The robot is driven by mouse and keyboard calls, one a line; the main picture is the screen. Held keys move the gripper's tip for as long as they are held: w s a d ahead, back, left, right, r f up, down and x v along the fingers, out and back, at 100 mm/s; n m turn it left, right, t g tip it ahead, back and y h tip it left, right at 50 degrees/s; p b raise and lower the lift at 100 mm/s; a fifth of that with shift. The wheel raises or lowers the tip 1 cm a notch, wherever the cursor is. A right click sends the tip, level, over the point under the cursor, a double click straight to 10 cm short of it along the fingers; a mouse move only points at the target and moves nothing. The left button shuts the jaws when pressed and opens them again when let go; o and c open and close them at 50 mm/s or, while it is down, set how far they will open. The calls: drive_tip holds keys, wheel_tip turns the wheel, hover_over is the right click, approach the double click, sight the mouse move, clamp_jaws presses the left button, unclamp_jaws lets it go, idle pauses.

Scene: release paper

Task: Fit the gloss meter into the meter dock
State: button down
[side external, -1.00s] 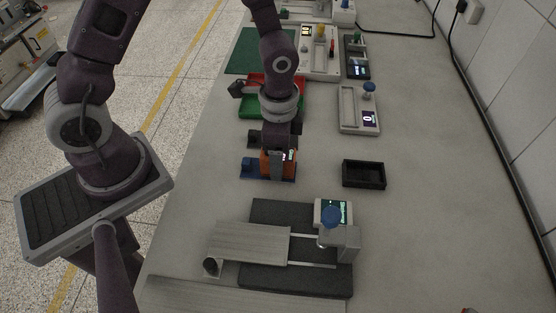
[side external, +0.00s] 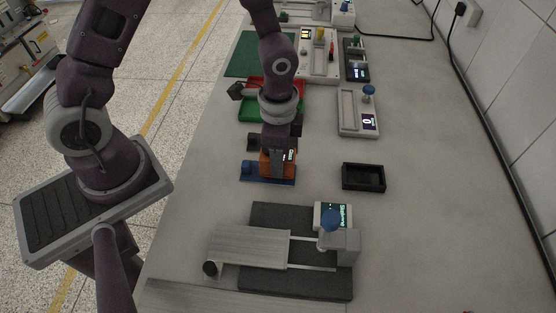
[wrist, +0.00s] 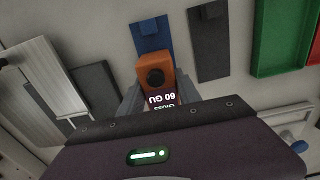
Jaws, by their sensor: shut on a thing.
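The gloss meter (side external: 266,162) is an orange block with a lit display. In the wrist view the meter (wrist: 160,72) shows a dark round spot and the text "60 GU". My gripper (side external: 277,156) is shut on it, with a grey finger on each side in the wrist view. The meter is just above a blue base (side external: 254,174); its underside is hidden, so I cannot tell how large the gap is. A black open-topped rectangular holder (side external: 347,184), likely the meter dock, stands empty to the right on the bench.
A grey slide device with a blue knob (side external: 331,218) stands in front. A pale instrument (side external: 347,112) is behind the black holder. Red and green trays (side external: 246,110) lie behind my gripper. Bare bench lies between the blue base and the holder.

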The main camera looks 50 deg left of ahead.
wheel_tip(320, 180, up, 9)
drive_tip(key=shift+r, duration=0.1)
drive_tip(key=w+d, duration=1.3)
drive_tip(key=w, duration=0.1)
wheel_tip(320, 180, down, 10)
drive_tip(key=shift+d+r, duration=0.15)
drive_tip(key=shift+r, duration=0.1)
drive_tip(key=shift+f, duration=0.1)
drive_tip(key=c, duration=0.8)
unclamp_jaws()
drive_tip(key=shift+c, duration=0.2)
